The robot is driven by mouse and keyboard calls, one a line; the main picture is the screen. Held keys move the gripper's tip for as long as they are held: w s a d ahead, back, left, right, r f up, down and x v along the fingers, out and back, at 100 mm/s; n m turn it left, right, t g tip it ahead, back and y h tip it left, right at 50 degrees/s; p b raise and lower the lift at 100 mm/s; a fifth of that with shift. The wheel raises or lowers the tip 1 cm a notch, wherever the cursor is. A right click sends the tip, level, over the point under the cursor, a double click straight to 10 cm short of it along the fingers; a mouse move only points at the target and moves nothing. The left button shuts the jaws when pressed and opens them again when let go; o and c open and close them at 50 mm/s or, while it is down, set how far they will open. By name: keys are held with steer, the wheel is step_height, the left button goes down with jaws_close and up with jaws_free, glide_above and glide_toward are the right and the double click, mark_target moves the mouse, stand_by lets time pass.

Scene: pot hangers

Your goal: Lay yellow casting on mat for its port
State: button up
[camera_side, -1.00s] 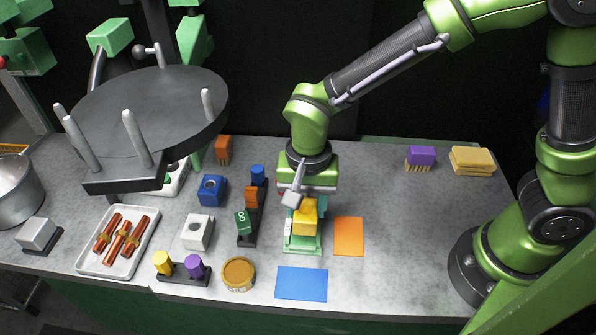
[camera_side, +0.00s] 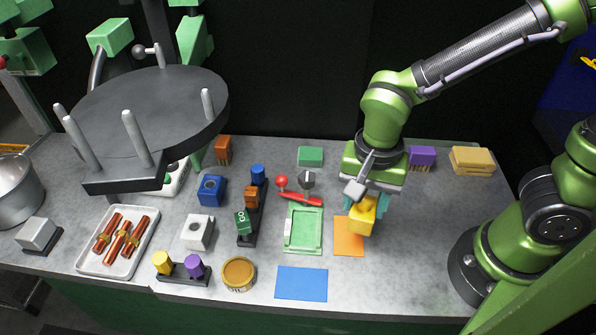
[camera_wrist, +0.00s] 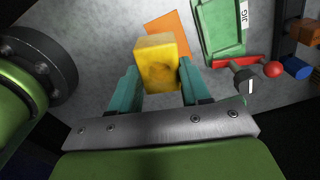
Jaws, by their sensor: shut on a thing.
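The yellow casting (camera_side: 361,214) is a blocky piece held in my gripper (camera_side: 366,200), above the right part of the orange mat (camera_side: 346,243). In the wrist view the yellow casting (camera_wrist: 157,62) sits between the two teal fingers of my gripper (camera_wrist: 158,82), which are shut on it. The orange mat (camera_wrist: 166,30) shows partly behind it. A blue mat (camera_side: 301,283) lies bare near the front edge. No port shows on the visible faces of the yellow casting. The green jig (camera_side: 318,243) is empty and left of the orange mat; its label shows in the wrist view.
A blue block (camera_side: 211,190) and a white block (camera_side: 197,232), each with a round opening, stand left. A tin (camera_side: 238,273) stands near the front. A purple brush (camera_side: 421,157) lies back right. The table right of the orange mat is clear.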

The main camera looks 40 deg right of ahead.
steer(key=shift+w+a+r+m, duration=0.2)
steer(key=shift+w+m, duration=0.1)
steer(key=shift+w, duration=0.1)
steer(key=shift+w+a+r+m, duration=0.15)
steer(key=shift+w+r+m, duration=0.05)
steer(key=shift+w+m, duration=0.15)
steer(key=shift+f+m, duration=0.25)
glide_above(347, 239)
steer(key=shift+f, duration=3.6)
steer(key=shift+f, duration=0.1)
steer(key=o, duration=1.2)
